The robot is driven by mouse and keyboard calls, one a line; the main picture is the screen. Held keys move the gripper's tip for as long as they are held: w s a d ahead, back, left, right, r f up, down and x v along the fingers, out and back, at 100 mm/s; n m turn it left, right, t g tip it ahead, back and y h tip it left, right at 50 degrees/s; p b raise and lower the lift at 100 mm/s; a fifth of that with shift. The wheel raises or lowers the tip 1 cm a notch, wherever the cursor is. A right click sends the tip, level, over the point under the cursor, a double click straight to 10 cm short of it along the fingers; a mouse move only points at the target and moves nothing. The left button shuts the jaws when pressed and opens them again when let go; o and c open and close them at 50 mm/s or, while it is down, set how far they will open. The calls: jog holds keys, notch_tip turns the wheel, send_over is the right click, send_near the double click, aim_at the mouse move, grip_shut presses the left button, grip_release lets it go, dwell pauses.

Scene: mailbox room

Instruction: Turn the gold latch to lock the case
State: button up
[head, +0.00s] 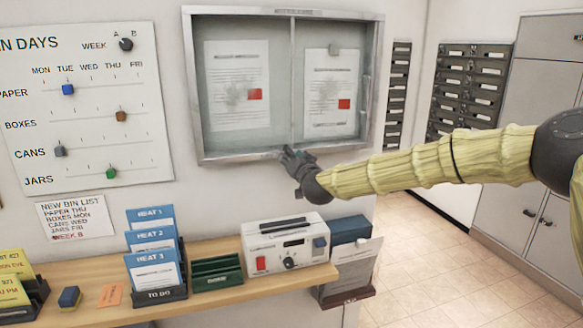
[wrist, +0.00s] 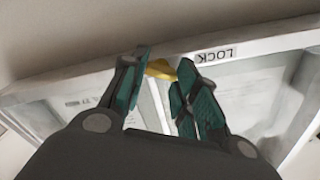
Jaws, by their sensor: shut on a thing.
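The case (head: 280,85) is a wall-mounted, metal-framed glass notice case with papers inside. The gold latch (wrist: 161,69) shows in the wrist view on the bottom frame, between my gripper's fingertips. A LOCK label (wrist: 216,55) is on the frame beside it, upside down in that view. My gripper (wrist: 160,85) is shut on the latch, with a finger on each side. In the head view my gripper (head: 287,154) is at the middle of the case's bottom edge and hides the latch.
A wooden shelf (head: 100,292) runs below the case, holding a white device (head: 287,247), a green rack (head: 216,272) and blue leaflets (head: 152,238). A sliding-marker board (head: 85,105) hangs to the left. Grey mailboxes (head: 468,88) and open floor are at right.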

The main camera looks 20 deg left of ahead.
jog(key=shift+w+d+f+m+b, duration=0.1)
jog(key=shift+m+b, duration=2.25)
jog(key=shift+m, duration=0.7)
jog(key=shift+f+m+b, duration=0.1)
jog(key=shift+m+b, duration=2.25)
jog(key=shift+m, duration=0.7)
jog(key=o, duration=1)
jog(key=v, duration=1.2)
